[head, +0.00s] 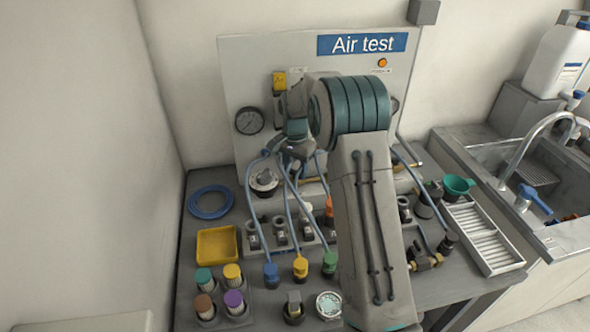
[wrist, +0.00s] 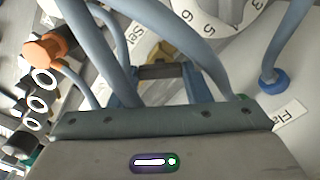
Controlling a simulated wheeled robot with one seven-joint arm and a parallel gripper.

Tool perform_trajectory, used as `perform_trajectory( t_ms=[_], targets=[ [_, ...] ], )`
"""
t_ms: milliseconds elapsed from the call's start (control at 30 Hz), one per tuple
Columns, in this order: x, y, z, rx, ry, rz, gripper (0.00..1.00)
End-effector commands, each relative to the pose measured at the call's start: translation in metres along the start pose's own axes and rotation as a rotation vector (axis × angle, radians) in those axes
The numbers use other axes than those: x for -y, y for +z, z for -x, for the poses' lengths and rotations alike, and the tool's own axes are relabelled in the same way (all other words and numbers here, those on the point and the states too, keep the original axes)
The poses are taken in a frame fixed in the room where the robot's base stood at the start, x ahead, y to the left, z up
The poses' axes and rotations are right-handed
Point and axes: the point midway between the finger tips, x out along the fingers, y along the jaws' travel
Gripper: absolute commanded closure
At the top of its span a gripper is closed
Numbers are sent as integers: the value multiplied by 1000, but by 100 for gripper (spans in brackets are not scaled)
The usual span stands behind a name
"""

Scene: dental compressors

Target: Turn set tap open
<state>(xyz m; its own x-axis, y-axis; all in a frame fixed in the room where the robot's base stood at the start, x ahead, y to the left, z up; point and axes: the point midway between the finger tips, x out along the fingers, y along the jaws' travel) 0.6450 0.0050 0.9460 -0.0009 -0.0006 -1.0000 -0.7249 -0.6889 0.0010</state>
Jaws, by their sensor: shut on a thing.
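My gripper (head: 294,150) is at the Air test panel (head: 265,70), amid the blue hoses; my arm hides part of the panel in the head view. In the wrist view, my gripper's two blue fingers (wrist: 160,86) are shut around a brass tap (wrist: 168,53), with a dark bar across between them. A label beside it, partly covered by a hose, seems to read "Set". The tap's handle is mostly hidden, so I cannot tell its angle. In the head view the tap is not clearly seen.
Blue-grey hoses (wrist: 178,30) cross close around my fingers. A white numbered dial (wrist: 222,18) and an orange knob (wrist: 45,50) are near. A pressure gauge (head: 249,121) is on the panel. Several coloured fittings, a yellow tray (head: 217,244) and a hose coil (head: 209,202) crowd the bench.

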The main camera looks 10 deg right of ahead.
Motion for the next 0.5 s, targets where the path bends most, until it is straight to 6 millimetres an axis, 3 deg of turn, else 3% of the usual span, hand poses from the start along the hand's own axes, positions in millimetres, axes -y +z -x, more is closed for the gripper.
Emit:
perform_trajectory(
  t_ms=[500],
  targets=[
    [1,0,2,-3,-3,482,79]
  ],
)
